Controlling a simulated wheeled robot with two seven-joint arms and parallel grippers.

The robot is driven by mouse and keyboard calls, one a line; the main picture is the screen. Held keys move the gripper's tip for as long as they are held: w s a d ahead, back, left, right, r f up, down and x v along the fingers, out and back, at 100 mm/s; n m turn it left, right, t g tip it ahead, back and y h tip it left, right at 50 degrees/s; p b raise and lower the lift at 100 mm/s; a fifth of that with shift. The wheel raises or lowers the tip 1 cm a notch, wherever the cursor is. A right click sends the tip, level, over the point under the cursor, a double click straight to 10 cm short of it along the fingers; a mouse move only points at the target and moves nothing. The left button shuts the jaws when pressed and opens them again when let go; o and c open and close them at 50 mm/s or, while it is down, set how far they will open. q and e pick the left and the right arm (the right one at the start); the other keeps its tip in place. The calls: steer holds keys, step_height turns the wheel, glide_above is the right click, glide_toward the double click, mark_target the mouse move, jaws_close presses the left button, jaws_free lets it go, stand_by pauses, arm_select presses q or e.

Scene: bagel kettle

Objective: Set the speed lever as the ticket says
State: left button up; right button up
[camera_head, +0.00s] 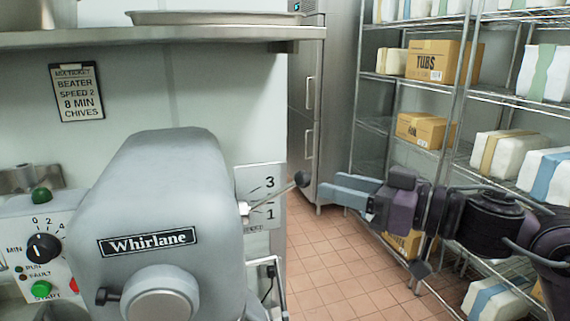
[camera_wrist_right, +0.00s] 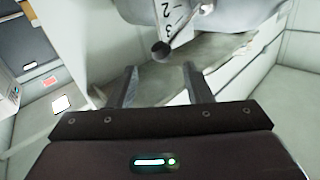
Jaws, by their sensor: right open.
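The ticket (camera_head: 76,92) on the wall reads BEATER, SPEED 2, 8 MIN, CHIVES. The grey Whirlane mixer (camera_head: 150,205) has a speed lever (camera_head: 275,195) on its right side, ending in a dark round knob (camera_head: 302,178). Behind the lever is a white speed plate (camera_head: 262,172); its 3 and 1 show and the lever crosses between them. I cannot tell the exact setting. My right gripper (camera_head: 328,188) is open and empty, just right of the knob. In the right wrist view the knob (camera_wrist_right: 161,51) lies just beyond and between the fingertips (camera_wrist_right: 160,72). My left gripper is out of view.
A control box (camera_head: 38,262) with a timer dial and buttons stands left of the mixer. A shelf with a tray (camera_head: 215,18) hangs above. A wire rack (camera_head: 455,85) with boxes stands at the right. Tiled floor (camera_head: 325,260) lies open between.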

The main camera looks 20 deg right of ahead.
mark_target(302, 171)
steer(key=shift+s+a+r, duration=0.1)
steer(key=shift+a+r, duration=0.15)
steer(key=shift+a, duration=0.05)
steer(key=shift+w+a+p, duration=0.1)
steer(key=shift+w+p, duration=0.2)
steer(key=shift+p, duration=0.05)
steer(key=p+x, duration=0.2)
steer(key=x, duration=0.3)
steer(key=shift+w+a, duration=0.3)
steer(key=shift+w+a+f, duration=0.15)
steer(key=shift+w+a, duration=0.05)
steer(key=shift+w, duration=0.05)
steer(key=shift+d, duration=0.1)
steer(key=shift+f, duration=0.1)
jaws_close()
